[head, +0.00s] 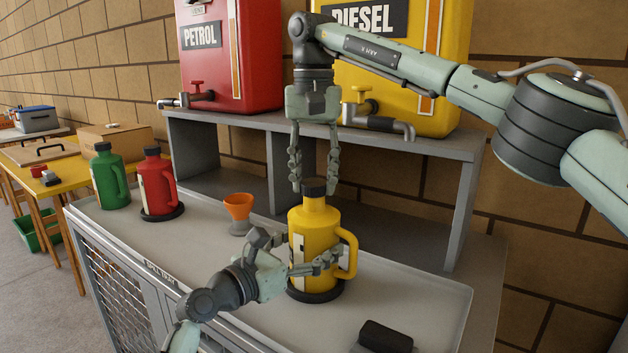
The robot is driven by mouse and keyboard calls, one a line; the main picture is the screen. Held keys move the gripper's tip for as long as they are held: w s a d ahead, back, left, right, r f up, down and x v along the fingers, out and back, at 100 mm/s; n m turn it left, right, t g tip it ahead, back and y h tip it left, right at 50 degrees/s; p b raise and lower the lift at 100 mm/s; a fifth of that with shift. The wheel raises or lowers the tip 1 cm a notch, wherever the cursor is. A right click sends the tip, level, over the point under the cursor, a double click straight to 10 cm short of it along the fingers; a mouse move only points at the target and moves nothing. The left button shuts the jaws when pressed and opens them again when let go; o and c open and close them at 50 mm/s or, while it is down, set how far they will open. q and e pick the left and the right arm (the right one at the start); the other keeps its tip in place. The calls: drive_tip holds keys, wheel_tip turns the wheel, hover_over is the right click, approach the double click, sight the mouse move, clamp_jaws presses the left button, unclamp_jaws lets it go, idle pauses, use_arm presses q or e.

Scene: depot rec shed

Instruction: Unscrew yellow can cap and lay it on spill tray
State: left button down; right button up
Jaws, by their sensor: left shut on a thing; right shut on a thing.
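The yellow can (312,222) stands upright on a black round base, on the grey spill tray (430,300). Its black cap (314,187) sits at the top of the neck; I cannot tell how tightly it is threaded. My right gripper (314,184) points straight down from above, its fingers shut on the cap from both sides. My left gripper (304,272) comes in low from the front left and is shut around the can's body, hiding part of its front. The can's handle (349,255) faces right.
An orange funnel (238,207), a red can (156,180) and a green can (107,178) stand left on the tray. A black block (386,336) lies at front right. Behind, a grey shelf (455,150) bears a red petrol tank (225,75) and yellow diesel tank (425,60).

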sight(314, 182)
drive_tip(key=shift+r, duration=0.65)
drive_tip(key=shift+r, duration=2)
use_arm(q)
unclamp_jaws()
